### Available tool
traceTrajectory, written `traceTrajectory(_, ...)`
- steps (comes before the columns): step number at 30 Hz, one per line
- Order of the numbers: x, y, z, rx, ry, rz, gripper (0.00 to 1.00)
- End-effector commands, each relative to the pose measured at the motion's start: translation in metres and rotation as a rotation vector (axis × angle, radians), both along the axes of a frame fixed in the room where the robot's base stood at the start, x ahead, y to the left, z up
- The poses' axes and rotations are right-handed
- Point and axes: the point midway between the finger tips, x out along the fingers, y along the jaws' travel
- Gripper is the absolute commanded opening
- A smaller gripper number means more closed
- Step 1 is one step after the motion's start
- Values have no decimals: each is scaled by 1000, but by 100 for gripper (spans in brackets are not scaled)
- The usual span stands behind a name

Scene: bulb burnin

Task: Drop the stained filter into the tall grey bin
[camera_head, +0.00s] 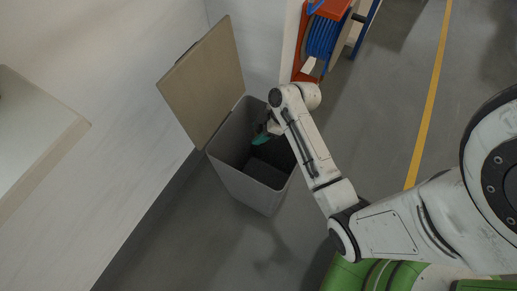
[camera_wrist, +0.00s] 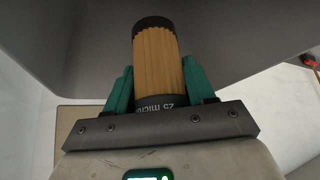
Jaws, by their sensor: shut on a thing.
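The tall grey bin (camera_head: 236,180) stands on the floor near the wall, with its tan lid (camera_head: 205,85) swung up. My gripper (camera_head: 262,138) is over the bin's opening in the head view, its teal fingers pointing down. In the wrist view my gripper (camera_wrist: 155,88) is shut on the filter (camera_wrist: 155,55), a cylinder with tan pleats and dark end caps. Part of a printed label shows on its near cap. The filter is hidden in the head view. A plain grey surface fills much of the wrist view beyond it.
A blue hose reel (camera_head: 322,38) on an orange frame (camera_head: 298,62) stands behind the bin. A pale ledge (camera_head: 40,130) juts in at the left. Grey floor with a yellow line (camera_head: 428,100) lies open at the right.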

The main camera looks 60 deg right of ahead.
Motion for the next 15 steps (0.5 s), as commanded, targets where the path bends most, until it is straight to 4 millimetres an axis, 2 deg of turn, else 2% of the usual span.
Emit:
traceTrajectory(3, 0, 0, 1, 0, 0, 0, 23)
traceTrajectory(4, 0, 0, 1, 0, 0, 0, 55)
traceTrajectory(13, 0, 0, 1, 0, 0, 0, 84)
traceTrajectory(15, 0, 0, 1, 0, 0, 0, 84)
